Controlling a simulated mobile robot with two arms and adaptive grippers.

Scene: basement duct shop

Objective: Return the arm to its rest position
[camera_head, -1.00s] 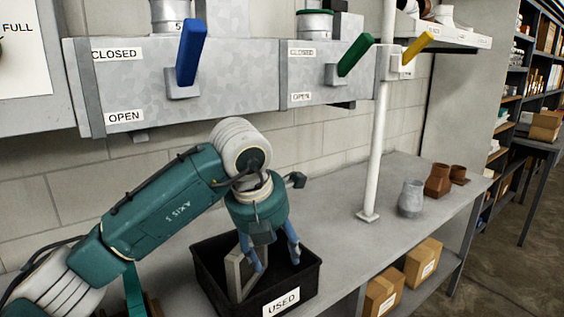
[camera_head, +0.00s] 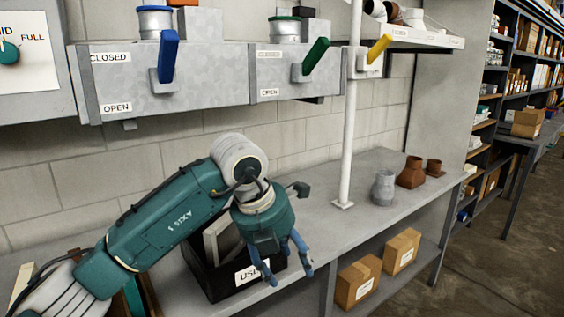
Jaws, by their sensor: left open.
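My left arm comes in from the lower left, and my left gripper (camera_head: 290,277) hangs over the front right edge of the black bin. The gripper is open, its blue fingers apart with nothing between them. The black bin (camera_head: 213,283), labelled USED, stands on the grey bench and is partly hidden by my arm. A pale grey frame-like piece (camera_head: 222,240) leans inside the bin, partly covered by the arm. My right gripper is not in view.
Ducts with a blue lever (camera_head: 169,56), a green lever (camera_head: 316,56) and a yellow lever (camera_head: 378,49) run above the bench. A white pole (camera_head: 350,120) stands on the bench (camera_head: 330,223). A grey fitting (camera_head: 383,188) and brown fittings (camera_head: 411,173) sit right. Boxes (camera_head: 358,282) are below.

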